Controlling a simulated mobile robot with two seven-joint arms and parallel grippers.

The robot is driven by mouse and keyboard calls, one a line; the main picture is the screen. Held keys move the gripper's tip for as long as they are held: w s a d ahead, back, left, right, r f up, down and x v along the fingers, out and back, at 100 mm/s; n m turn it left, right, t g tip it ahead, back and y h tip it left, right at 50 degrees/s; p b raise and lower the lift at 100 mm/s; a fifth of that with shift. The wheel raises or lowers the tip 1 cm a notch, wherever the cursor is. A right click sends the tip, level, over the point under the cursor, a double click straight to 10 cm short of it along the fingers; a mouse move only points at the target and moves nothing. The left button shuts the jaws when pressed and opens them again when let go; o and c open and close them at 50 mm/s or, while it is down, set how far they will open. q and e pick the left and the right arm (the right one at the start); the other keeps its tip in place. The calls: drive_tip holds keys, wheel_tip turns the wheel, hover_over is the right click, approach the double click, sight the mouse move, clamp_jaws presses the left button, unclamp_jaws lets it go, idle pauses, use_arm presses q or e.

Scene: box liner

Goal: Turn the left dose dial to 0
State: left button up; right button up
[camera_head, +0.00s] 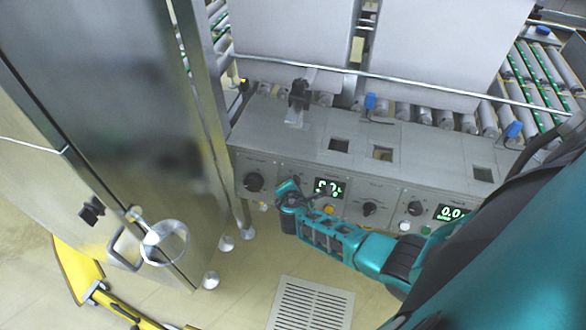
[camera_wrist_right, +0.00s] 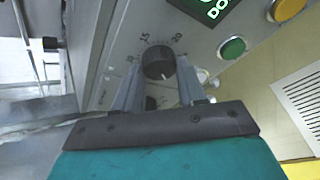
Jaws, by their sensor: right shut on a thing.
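The left dose dial (camera_wrist_right: 158,62) is a dark round knob with a printed scale around it on the grey panel. My right gripper (camera_head: 287,191) reaches it from the right and hides it in the head view. In the right wrist view its two grey fingers (camera_wrist_right: 158,80) stand one on each side of the knob, shut on it. A light mark shows low on the knob; the exact setting is hard to read. Right of the gripper is a lit green display (camera_head: 329,187), reading roughly 0.7, with partly unclear digits. My left gripper is not in view.
Another black knob (camera_head: 254,181) sits to the left on the panel. A middle knob (camera_head: 369,208), a right knob (camera_head: 415,208) and a second display (camera_head: 450,212) lie to the right. A green button (camera_wrist_right: 232,47) and a yellow button (camera_wrist_right: 288,8) are near the gripped dial.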

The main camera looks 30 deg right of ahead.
drive_tip(key=shift+w+n, duration=0.1)
drive_tip(key=shift+n, duration=0.2)
idle(0.4)
drive_tip(key=o, duration=0.8)
drive_tip(key=shift+o, duration=1.3)
drive_tip(key=p+v, duration=0.5)
drive_tip(key=v, duration=0.8)
drive_tip(key=shift+a, duration=0.15)
drive_tip(key=shift+w, duration=0.15)
